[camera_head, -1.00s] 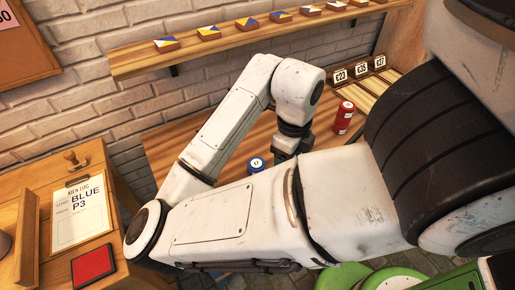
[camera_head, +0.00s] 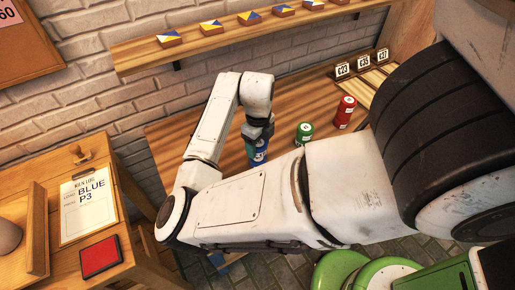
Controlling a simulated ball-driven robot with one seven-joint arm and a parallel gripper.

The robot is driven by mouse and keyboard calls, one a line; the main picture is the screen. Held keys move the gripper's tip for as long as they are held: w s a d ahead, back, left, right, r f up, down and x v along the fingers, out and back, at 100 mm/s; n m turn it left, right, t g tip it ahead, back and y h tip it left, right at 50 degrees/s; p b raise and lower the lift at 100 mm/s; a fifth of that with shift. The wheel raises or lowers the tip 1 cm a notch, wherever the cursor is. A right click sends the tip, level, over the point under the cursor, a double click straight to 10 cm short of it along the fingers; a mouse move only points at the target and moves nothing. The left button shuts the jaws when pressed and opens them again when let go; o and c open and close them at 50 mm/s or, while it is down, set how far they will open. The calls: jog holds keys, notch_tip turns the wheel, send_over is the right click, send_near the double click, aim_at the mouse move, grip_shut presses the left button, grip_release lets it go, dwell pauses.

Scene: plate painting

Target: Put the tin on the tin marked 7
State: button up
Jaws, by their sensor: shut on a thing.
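My gripper (camera_head: 257,140) points down over the table, left of the green tin, and is shut on a tin. The fingers hide most of the held tin, and its mark cannot be read. A blue tin (camera_head: 258,156) shows directly below the fingers, with a pale label. The held tin and the blue one line up as a column; whether they touch cannot be told. My forearm hides the bottom of the column. No mark 7 can be read at this size.
A green tin (camera_head: 304,133) stands right of my gripper, with stacked red tins (camera_head: 345,112) farther right. Small number cards (camera_head: 363,63) stand behind the slatted rack. A wall shelf (camera_head: 190,48) holds several blocks. A note reading BLUE P3 (camera_head: 88,204) lies on the left desk.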

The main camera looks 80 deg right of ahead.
aim_at(257, 151)
jog(key=shift+w+f+p, duration=0.1)
jog(key=shift+f+p, duration=0.4)
jog(key=shift+f, duration=1.2)
jog(key=shift+f, duration=0.2)
jog(key=o, duration=1.1)
jog(key=shift+r, duration=0.1)
jog(key=shift+o, duration=0.2)
